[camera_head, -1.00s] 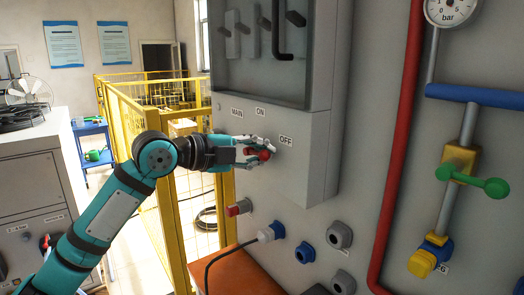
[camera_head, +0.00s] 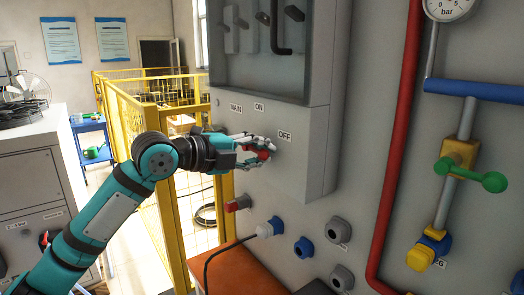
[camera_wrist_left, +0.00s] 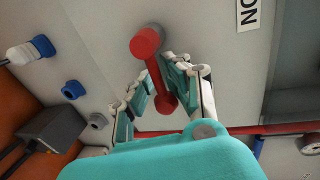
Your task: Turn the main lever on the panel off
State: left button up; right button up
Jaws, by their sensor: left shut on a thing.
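In the head view only a small red part of the lever (camera_head: 263,154) shows between my fingers, close to the OFF label (camera_head: 285,136). In the left wrist view the red lever (camera_wrist_left: 150,62) runs from its round pivot down between the fingers. My left gripper (camera_head: 264,150) is shut on the lever's handle end; its fingers (camera_wrist_left: 166,97) stand on both sides of it in the wrist view. My right gripper is not in view.
Above the lever is a glass-fronted box (camera_head: 270,60) with dark handles. Below are sockets and a plugged cable (camera_head: 270,229). A red pipe (camera_head: 398,150) and a valve with a green handle (camera_head: 480,178) are at right. A yellow fence (camera_head: 165,200) stands behind my arm.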

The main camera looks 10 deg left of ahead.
pick_arm(q)
jog(key=o, duration=0.7)
jog(key=shift+s+f, duration=0.15)
jog(key=shift+s, duration=0.4)
jog(key=shift+o, duration=0.4)
jog(key=shift+w+a, duration=0.1)
jog(key=shift+w, duration=0.05)
jog(key=v, duration=1.2)
